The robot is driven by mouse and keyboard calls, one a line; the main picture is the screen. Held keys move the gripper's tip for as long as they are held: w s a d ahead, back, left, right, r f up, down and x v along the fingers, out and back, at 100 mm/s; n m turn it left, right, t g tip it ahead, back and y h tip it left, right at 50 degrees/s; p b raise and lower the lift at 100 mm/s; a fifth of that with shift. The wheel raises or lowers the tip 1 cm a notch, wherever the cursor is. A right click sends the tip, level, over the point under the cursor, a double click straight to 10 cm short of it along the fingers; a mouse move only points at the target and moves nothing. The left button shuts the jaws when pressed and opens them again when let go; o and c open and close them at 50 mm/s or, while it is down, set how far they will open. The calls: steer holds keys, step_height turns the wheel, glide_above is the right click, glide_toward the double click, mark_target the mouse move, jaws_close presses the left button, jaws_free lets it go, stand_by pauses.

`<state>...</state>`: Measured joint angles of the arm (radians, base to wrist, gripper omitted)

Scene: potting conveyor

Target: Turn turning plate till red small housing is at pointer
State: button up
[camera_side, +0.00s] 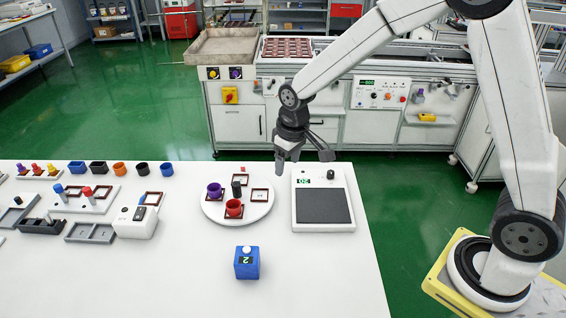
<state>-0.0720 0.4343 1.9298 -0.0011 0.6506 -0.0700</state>
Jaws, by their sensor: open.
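The turning plate (249,215) is a white round disc on the white table. A red small housing (234,211) sits in a square dark-red frame at the plate's front. A purple housing (214,191) sits at its left, and a black post (236,190) stands near the middle. An empty dark-red frame (261,195) lies at the right. A tiny red mark (243,169) shows just behind the plate's back edge; I cannot tell whether it is the pointer. My gripper (304,160) is open and empty, above the table's back edge, behind and right of the plate.
A white scale-like device (324,206) with a dark pad and a knob stands right of the plate. A blue box (247,264) with a white button stands in front. Housings, posts and grey trays (91,233) fill the left. The front right table is clear.

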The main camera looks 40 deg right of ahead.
steer(key=n+g, duration=0.1)
steer(key=n, duration=0.1)
glide_above(236, 184)
steer(key=f, duration=0.4)
steer(key=shift+s+d+f, duration=0.2)
steer(key=shift+s+f, duration=0.1)
steer(key=shift+f, duration=0.05)
steer(key=shift+w+a+f, duration=0.2)
steer(key=shift+w, duration=0.15)
steer(key=shift+f, duration=3.9)
jaws_close()
